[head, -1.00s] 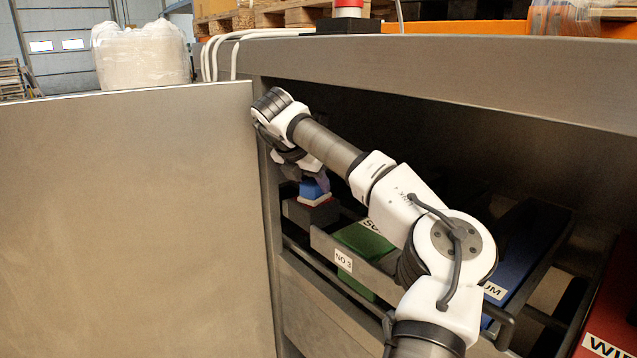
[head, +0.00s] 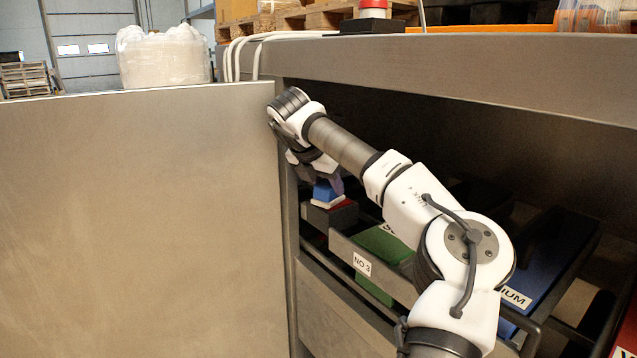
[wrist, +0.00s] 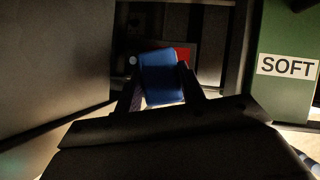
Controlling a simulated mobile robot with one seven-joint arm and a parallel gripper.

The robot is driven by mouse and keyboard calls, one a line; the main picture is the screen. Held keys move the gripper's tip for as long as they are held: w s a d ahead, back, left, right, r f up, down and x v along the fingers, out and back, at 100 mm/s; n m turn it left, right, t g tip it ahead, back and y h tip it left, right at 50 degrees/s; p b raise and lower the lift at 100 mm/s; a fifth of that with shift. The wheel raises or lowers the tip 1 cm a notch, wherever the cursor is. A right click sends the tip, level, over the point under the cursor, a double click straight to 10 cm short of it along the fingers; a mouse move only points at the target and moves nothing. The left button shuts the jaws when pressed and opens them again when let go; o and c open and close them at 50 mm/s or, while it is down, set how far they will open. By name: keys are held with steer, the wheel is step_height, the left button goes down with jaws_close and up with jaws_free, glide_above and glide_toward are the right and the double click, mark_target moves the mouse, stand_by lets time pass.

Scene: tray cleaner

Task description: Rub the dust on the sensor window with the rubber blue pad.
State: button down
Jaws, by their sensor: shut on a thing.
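My gripper (head: 330,178) is shut on the blue pad (head: 324,191), which has a pale lower layer. In the wrist view the blue pad (wrist: 161,78) sits between the two fingers. The pad is just above a small dark box (head: 322,217) inside the open bay; I cannot tell whether they touch. A red patch (wrist: 184,54) shows behind the pad in the wrist view. I cannot make out the sensor window or any dust; the pad and the shadow may hide them.
A large panel (head: 140,220) stands close to the left of my gripper. A tray marked NO 3 (head: 362,264) holds a green block (head: 385,243), labelled SOFT in the wrist view (wrist: 286,68). A blue block (head: 545,265) lies further right. The bay's top edge (head: 450,75) runs above my arm.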

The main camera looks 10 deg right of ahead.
mark_target(317, 191)
steer(key=shift+w+d+r+p, duration=0.1)
steer(key=shift+w+d+p, duration=0.25)
steer(key=shift+d, duration=0.5)
steer(key=shift+w+d+p, duration=0.25)
steer(key=shift+d+p, duration=0.05)
steer(key=shift+d, duration=0.5)
steer(key=shift+w+d, duration=0.15)
steer(key=shift+d, duration=0.25)
steer(key=shift+f, duration=0.25)
steer(key=shift+s+a+f+b, duration=0.25)
steer(key=shift+a+b, duration=0.35)
steer(key=shift+b, duration=0.3)
steer(key=shift+s+a+b, duration=0.3)
steer(key=shift+a+b, duration=0.3)
steer(key=shift+a, duration=0.15)
steer(key=shift+s+a+f+b, duration=0.1)
steer(key=shift+s+a+b, duration=0.2)
steer(key=shift+a+b, duration=0.35)
steer(key=shift+s+a+b, duration=0.3)
steer(key=shift+a, duration=0.5)
steer(key=shift+s+a, duration=0.25)
steer(key=shift+a, duration=0.35)
steer(key=shift+r, duration=0.2)
